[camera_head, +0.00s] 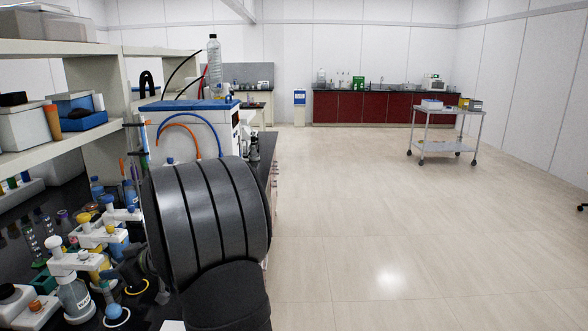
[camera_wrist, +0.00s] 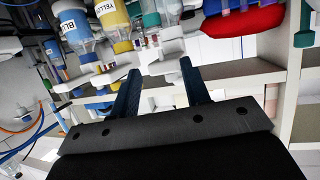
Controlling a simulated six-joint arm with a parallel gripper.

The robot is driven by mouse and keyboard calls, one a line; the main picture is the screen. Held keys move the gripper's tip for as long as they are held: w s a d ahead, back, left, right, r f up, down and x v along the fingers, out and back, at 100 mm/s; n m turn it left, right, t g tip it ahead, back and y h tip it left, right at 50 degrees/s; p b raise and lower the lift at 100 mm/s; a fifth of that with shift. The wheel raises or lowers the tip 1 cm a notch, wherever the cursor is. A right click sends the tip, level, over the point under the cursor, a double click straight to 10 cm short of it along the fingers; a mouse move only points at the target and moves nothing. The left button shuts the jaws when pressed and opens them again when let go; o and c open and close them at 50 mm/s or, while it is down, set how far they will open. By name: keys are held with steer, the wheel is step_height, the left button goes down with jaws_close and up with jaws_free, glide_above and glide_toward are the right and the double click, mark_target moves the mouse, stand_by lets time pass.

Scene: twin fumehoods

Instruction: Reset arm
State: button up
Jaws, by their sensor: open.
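My gripper (camera_wrist: 159,68) shows in the wrist view with its two dark fingers spread apart. It is open, and nothing is clearly held between the fingers. White fittings show past the fingertips; how far off they are I cannot tell. Bottles with blue (camera_wrist: 73,24) and yellow (camera_wrist: 113,20) contents hang inverted in this view, beyond the fingers. In the head view my dark arm fills the lower middle and hides part of the bench. I cannot make out the fingers clearly there.
In the head view, dispensers and bottles (camera_head: 75,297) crowd the bench at lower left, close to my arm. A white instrument with a blue top (camera_head: 190,106) stands behind it. Shelves (camera_head: 60,150) rise at left. The floor (camera_head: 400,230) at right is clear, with a trolley (camera_head: 445,148) farther back.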

steer(key=w+d+f+m+t+h, duration=0.25)
steer(key=w+d, duration=0.35)
steer(key=d, duration=0.3)
steer(key=w+d+f+m+t+h, duration=0.1)
steer(key=w+d+f+m+t, duration=0.2)
steer(key=w+d, duration=0.45)
steer(key=d+f+m+t+h, duration=0.2)
steer(key=d+f+m, duration=0.1)
steer(key=d, duration=0.8)
steer(key=d+f+m+t+h, duration=0.3)
steer(key=d+f, duration=0.3)
steer(key=d, duration=0.5)
steer(key=shift+w+f+m+h, duration=0.2)
steer(key=shift+f+m+h, duration=0.1)
steer(key=shift+m+h, duration=0.05)
steer(key=shift+o, duration=0.3)
